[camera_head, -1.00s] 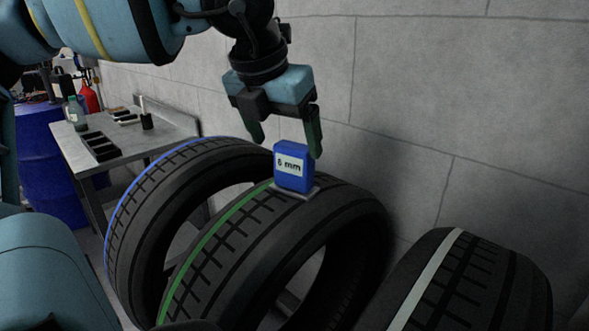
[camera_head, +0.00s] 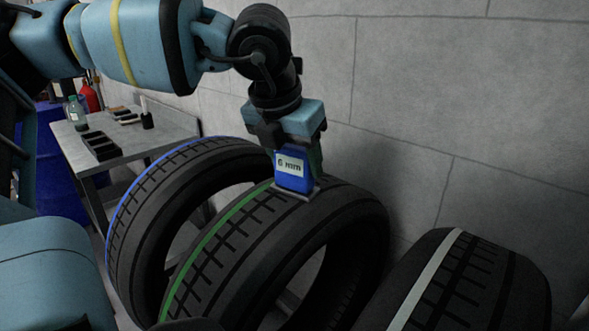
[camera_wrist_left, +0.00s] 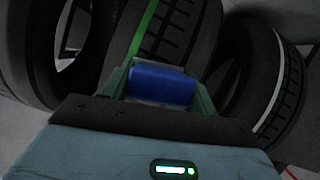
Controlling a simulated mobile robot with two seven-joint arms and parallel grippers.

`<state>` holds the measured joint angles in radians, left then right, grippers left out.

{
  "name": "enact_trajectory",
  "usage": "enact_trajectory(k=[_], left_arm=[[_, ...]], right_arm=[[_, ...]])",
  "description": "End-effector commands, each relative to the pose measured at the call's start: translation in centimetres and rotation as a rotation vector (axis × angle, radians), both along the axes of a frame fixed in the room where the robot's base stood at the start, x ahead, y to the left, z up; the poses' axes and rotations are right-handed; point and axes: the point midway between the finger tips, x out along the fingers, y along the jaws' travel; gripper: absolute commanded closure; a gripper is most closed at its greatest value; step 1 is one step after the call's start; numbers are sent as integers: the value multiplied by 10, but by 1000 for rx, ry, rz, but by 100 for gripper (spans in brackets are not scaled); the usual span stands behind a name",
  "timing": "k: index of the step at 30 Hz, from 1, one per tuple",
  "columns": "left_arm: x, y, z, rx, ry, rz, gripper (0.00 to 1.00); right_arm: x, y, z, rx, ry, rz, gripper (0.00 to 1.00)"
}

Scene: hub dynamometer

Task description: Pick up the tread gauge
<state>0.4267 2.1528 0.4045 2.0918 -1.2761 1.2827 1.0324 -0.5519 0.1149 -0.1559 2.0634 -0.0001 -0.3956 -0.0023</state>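The tread gauge (camera_head: 292,169) is a blue block with a white "6 mm" label, standing upright on a small grey base on top of the green-striped tire (camera_head: 215,243). My left gripper (camera_head: 295,164) points down over it, with its green fingers on either side of the block. In the left wrist view the gauge (camera_wrist_left: 160,84) lies between the two fingers (camera_wrist_left: 160,90), which look open with little room at its sides; any contact is hard to see. My right gripper is not in view.
A blue-striped tire (camera_head: 150,200) stands to the left and a white-striped tire (camera_head: 475,285) to the right. A grey wall (camera_head: 440,100) rises close behind. A metal bench (camera_head: 125,140) with small items and a blue drum (camera_head: 50,165) are at the back left.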

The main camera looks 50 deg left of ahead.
Motion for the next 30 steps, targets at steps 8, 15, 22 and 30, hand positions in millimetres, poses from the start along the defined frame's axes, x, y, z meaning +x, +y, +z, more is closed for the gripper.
enact_trajectory(k=[8,15,22,30], left_arm=[[0,0,1,0,-1,0,70],[1,0,8,1,-3,1,70],[1,0,35,3,-4,3,70],[-45,-18,40,0,-5,-5,70]], right_arm=[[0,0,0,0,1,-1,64],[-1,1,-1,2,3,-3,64],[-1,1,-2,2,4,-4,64],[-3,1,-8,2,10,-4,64]])
